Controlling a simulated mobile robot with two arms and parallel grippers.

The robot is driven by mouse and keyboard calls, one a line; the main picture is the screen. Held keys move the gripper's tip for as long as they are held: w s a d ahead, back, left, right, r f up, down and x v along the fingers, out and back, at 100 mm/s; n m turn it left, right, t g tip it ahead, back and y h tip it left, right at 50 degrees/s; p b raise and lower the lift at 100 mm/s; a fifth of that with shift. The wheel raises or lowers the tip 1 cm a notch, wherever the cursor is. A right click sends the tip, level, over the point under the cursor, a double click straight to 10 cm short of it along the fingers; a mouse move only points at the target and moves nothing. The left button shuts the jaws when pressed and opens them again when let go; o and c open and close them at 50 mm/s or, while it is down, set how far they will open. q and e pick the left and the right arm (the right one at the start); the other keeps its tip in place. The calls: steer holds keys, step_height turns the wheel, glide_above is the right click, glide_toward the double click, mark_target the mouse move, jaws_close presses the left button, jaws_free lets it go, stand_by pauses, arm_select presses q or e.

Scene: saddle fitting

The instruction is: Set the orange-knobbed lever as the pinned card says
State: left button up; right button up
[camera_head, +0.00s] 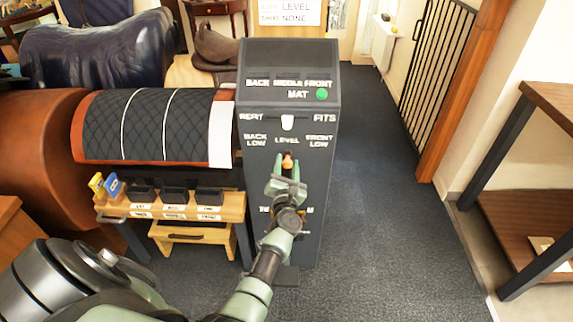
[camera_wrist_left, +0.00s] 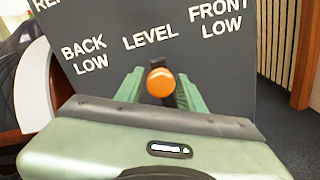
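The orange-knobbed lever stands out from the dark console (camera_head: 262,180), its orange knob (camera_head: 287,160) just below the LEVEL label, between BACK LOW and FRONT LOW. My left gripper (camera_head: 286,169) is at the lever, with one finger on each side of it. In the left wrist view the knob (camera_wrist_left: 160,82) sits between the two green fingers, with its dark stem behind; the fingers look apart, not clamped on it. The pinned card (camera_head: 290,12) is cut off at the top; its lines end in LEVEL and NONE. My right gripper is not in view.
Left of the console are a quilted mat (camera_head: 150,125) on a brown form and a wooden stand (camera_head: 232,207) with black bins. Open carpet (camera_head: 375,220) lies to the right.

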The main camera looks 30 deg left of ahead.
arm_select(q)
steer(key=shift+o, duration=0.2)
steer(key=p+v, duration=0.1)
steer(key=v, duration=0.6)
steer(key=shift+s, duration=0.4)
steer(key=shift+d, duration=0.2)
steer(key=s+d+f+m+g+h, duration=0.25)
steer(key=s+d+f+m, duration=0.35)
steer(key=f, duration=0.4)
steer(key=s+d+f+m+g+h, duration=0.1)
steer(key=s+d+f+m+h, duration=0.25)
steer(key=f+m, duration=0.55)
steer(key=s+d+f+m+g+h, duration=0.1)
steer(key=s+d+f+m+h, duration=0.25)
steer(key=f+m, duration=0.5)
steer(key=s+d+f+m+g, duration=0.1)
steer(key=s+f+m+g, duration=0.1)
steer(key=s+f+m, duration=0.35)
steer(key=s+d+f+m+g, duration=0.1)
steer(key=s+f+m+g, duration=0.15)
steer(key=s+f, duration=0.65)
steer(key=s+a+f+m+g, duration=0.1)
steer(key=s+m, duration=0.3)
steer(key=s, duration=0.6)
steer(key=s+a+f+m+g, duration=0.2)
steer(key=s+a+m+g, duration=0.1)
steer(key=s, duration=0.8)
steer(key=shift+s+f+m+g, duration=0.15)
steer(key=shift+s+m+g, duration=0.2)
steer(key=shift+m+g, duration=0.3)
